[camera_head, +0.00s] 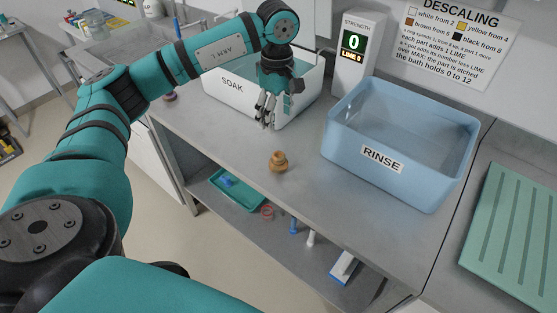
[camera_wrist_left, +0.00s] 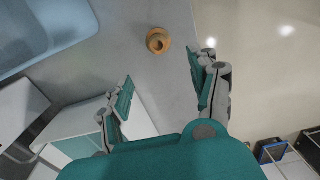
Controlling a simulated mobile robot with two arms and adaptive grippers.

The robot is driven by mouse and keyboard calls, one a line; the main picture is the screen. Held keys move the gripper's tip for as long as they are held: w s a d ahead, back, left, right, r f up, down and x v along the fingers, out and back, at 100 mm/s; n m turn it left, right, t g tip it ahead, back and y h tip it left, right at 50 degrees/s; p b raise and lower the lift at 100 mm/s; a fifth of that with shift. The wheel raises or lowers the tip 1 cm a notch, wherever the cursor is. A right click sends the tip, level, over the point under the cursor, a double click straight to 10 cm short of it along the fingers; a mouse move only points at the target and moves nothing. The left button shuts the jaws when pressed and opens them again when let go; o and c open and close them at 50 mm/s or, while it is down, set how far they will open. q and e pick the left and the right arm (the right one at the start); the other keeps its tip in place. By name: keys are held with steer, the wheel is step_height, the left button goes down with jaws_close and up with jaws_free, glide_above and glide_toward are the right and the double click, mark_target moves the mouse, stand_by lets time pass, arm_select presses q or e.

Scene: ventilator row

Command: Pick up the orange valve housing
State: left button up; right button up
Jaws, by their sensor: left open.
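The orange valve housing (camera_head: 279,162) stands upright on the grey counter, near its front edge, between the soak bath and the rinse tub. It also shows in the left wrist view (camera_wrist_left: 158,41), seen from above with a dark hole in its top. My left gripper (camera_head: 267,116) hangs with its fingers down in front of the soak bath, behind and slightly left of the housing. In the left wrist view my left gripper (camera_wrist_left: 160,87) is open and empty, with the housing beyond its fingertips. My right gripper is not in view.
The white soak bath (camera_head: 234,87) is close behind my left gripper. A blue rinse tub (camera_head: 397,172) stands right of the housing. A strength display (camera_head: 354,45) stands at the back. The shelf below holds a teal tray (camera_head: 237,190) and small parts. The counter around the housing is clear.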

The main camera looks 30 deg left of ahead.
arm_select(q)
steer(key=p, duration=0.3)
glide_toward(278, 155)
step_height(278, 155, down, 5)
steer(key=shift+f, duration=0.45)
step_height(278, 155, down, 4)
steer(key=shift+f+p, duration=0.2)
steer(key=shift+p, duration=0.8)
steer(key=shift+f, duration=0.2)
steer(key=c, duration=1.2)
steer(key=shift+r, duration=0.1)
